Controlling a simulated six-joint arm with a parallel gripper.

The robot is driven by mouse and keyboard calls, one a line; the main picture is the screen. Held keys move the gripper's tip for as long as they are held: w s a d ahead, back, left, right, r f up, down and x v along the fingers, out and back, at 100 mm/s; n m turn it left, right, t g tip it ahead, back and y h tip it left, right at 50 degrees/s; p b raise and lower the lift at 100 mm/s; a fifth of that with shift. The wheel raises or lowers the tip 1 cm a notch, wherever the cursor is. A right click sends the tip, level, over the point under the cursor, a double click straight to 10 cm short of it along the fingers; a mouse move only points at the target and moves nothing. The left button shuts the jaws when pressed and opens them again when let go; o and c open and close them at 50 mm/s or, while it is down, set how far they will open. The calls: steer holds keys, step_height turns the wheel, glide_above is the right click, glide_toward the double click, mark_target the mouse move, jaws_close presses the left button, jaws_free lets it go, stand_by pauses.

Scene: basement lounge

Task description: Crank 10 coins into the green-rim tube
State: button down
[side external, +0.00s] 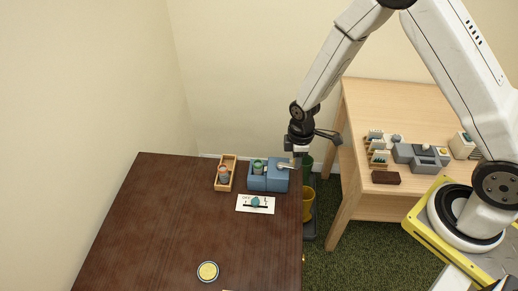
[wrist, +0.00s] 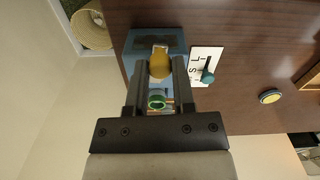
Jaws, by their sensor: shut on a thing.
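The blue coin machine (side external: 278,178) stands at the far right corner of the dark table. A green-rim tube (side external: 258,168) stands upright in its left bay; its green ring (wrist: 156,100) also shows between my fingers in the wrist view. My gripper (wrist: 160,72) is shut on the yellow crank knob (wrist: 160,63), above the blue machine (wrist: 140,45). In the side view my gripper (side external: 294,158) is at the machine's right end, by the grey crank arm (side external: 285,166). The coins inside the tube cannot be made out.
A wooden tray (side external: 233,160) with a reddish tube (side external: 223,173) stands left of the machine. A white card (side external: 243,207) with a teal pointer (side external: 255,202) lies in front. A round yellow disc (side external: 207,271) lies nearer the front. The table's middle (side external: 180,220) is clear.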

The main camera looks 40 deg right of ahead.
steer(key=w+n, duration=0.6)
steer(key=n, duration=1.3)
steer(key=shift+w+d+n, duration=0.2)
steer(key=shift+w+n, duration=0.2)
steer(key=shift+c, duration=2.2)
jaws_free()
step_height(320, 180, up, 8)
steer(key=shift+f, duration=0.1)
